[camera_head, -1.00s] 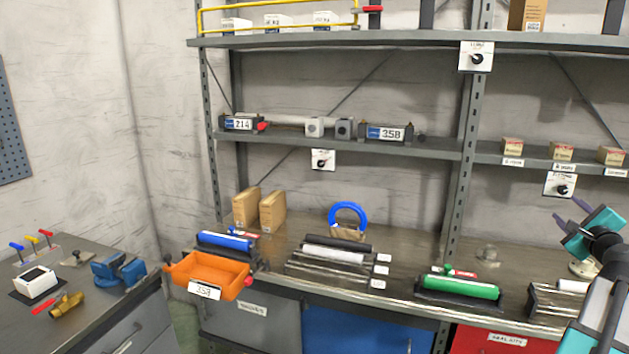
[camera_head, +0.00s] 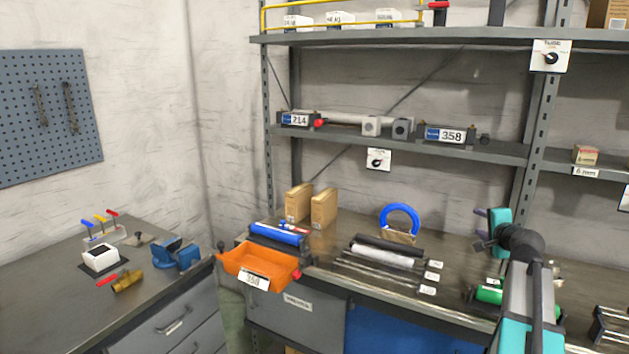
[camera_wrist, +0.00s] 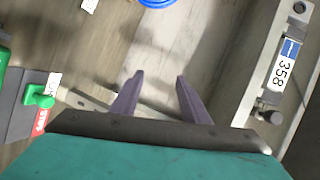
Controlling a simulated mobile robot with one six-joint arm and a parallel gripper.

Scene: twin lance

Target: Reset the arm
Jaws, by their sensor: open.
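My gripper (camera_wrist: 155,85) shows in the wrist view with its two purple fingers apart and nothing between them. In the head view my gripper (camera_head: 481,228) is at the right, above the workbench, its fingers pointing left. My teal and dark arm rises from the bottom right and partly hides a green roller (camera_head: 488,295). In the wrist view the shelf unit labelled 358 (camera_wrist: 286,72) lies to the right of the fingers, apart from them. The blue ring (camera_wrist: 157,2) shows at the top edge.
The metal shelf (camera_head: 480,146) runs above the bench close to my arm. A side bench (camera_head: 60,310) holds a blue vise (camera_head: 176,254).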

